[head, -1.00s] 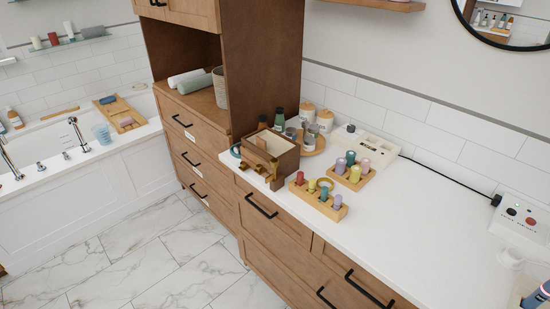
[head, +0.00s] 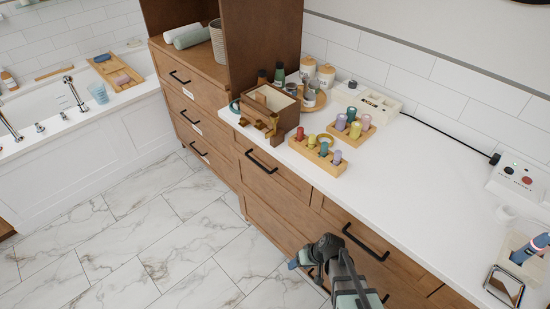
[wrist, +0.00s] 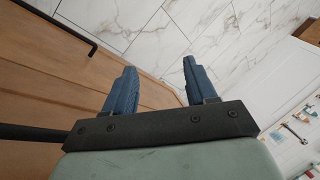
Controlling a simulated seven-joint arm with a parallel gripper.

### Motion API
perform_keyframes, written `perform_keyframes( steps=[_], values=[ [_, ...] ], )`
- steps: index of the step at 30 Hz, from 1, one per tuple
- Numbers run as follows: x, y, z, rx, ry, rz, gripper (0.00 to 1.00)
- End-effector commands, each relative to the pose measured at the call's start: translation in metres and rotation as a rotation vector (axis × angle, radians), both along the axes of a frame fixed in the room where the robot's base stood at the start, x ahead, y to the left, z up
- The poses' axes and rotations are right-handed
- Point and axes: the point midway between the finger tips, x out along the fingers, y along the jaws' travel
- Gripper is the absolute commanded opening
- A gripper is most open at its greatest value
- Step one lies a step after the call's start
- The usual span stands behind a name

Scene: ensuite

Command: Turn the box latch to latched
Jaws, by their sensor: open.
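The brown wooden box (head: 284,115) stands on the left end of the white counter in the head view. It has a pale rim and brass-brown latch parts (head: 271,128) on its front; the latch position is too small to tell. My gripper (head: 302,263) is low in front of the drawers, below the counter top and well apart from the box. In the wrist view my gripper (wrist: 156,82) shows two blue fingers spread apart with nothing between them.
A wooden peg block (head: 318,155) with several coloured pegs stands right of the box, with a second block (head: 351,130) behind. Bottles and jars crowd behind the box. Black drawer handles (head: 366,243) stick out near my arm. The counter's middle (head: 430,180) is clear.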

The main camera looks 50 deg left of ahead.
Motion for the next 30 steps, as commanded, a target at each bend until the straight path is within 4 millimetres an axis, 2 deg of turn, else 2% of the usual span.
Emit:
perform_keyframes(
  steps=[1,8,14,24,30],
  values=[
    [0.005,0.018,0.01,0.012,-0.017,0.019,0.56],
    [0.013,0.086,0.06,0.059,-0.082,0.092,0.56],
    [0.011,0.151,0.115,0.109,-0.144,0.159,0.56],
    [-0.009,0.252,0.225,0.188,-0.237,0.267,0.56],
    [-0.016,0.296,0.295,0.199,-0.281,0.322,0.56]
  ],
)
